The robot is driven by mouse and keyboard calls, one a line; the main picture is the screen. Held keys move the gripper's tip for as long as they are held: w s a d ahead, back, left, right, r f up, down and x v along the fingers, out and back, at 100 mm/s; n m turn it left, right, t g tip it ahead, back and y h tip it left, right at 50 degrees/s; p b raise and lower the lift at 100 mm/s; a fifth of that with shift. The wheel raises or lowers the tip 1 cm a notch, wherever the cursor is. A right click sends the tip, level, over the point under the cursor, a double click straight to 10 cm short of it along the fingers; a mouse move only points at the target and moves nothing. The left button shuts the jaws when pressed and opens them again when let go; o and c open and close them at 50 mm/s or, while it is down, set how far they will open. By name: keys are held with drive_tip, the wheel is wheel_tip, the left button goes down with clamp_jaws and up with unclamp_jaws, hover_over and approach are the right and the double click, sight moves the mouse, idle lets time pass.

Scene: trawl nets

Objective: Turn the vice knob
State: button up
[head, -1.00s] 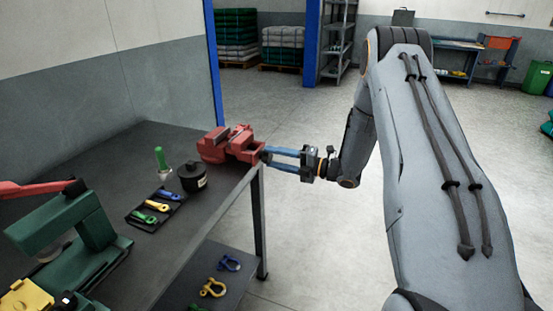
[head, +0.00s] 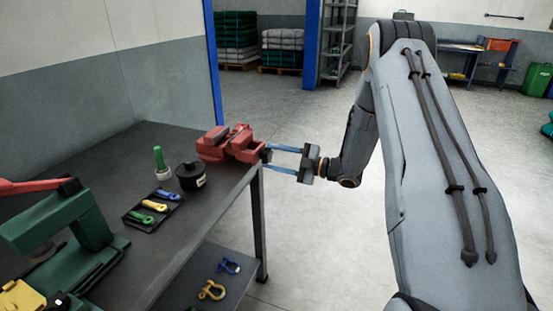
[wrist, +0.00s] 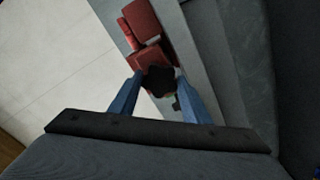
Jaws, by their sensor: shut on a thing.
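The red vice (head: 222,142) is mounted at the right edge of the dark workbench, and its red body also shows in the wrist view (wrist: 148,38). Its dark knob (head: 266,154) sticks out from the vice's right end, past the bench edge. My gripper (head: 269,156) comes in level from the right, its two blue fingers on either side of the knob. In the wrist view the black knob (wrist: 158,80) sits between the fingertips, and my gripper (wrist: 160,86) is shut on it. The fingers partly cover the knob in the head view.
A green machine (head: 70,225) is nearer. Shackles (head: 212,290) lie on the lower shelf. The floor right of the bench is clear.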

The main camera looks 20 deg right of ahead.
drive_tip(key=shift+a+m, duration=0.2)
drive_tip(key=shift+m, duration=0.6)
drive_tip(key=o, duration=1)
drive_tip(key=shift+a, duration=0.1)
drive_tip(key=shift+o, duration=0.2)
drive_tip(key=shift+s+d, duration=0.15)
drive_tip(key=shift+d, duration=0.3)
drive_tip(key=b+v, duration=0.2)
drive_tip(key=v, duration=0.5)
drive_tip(key=shift+s+d, duration=0.1)
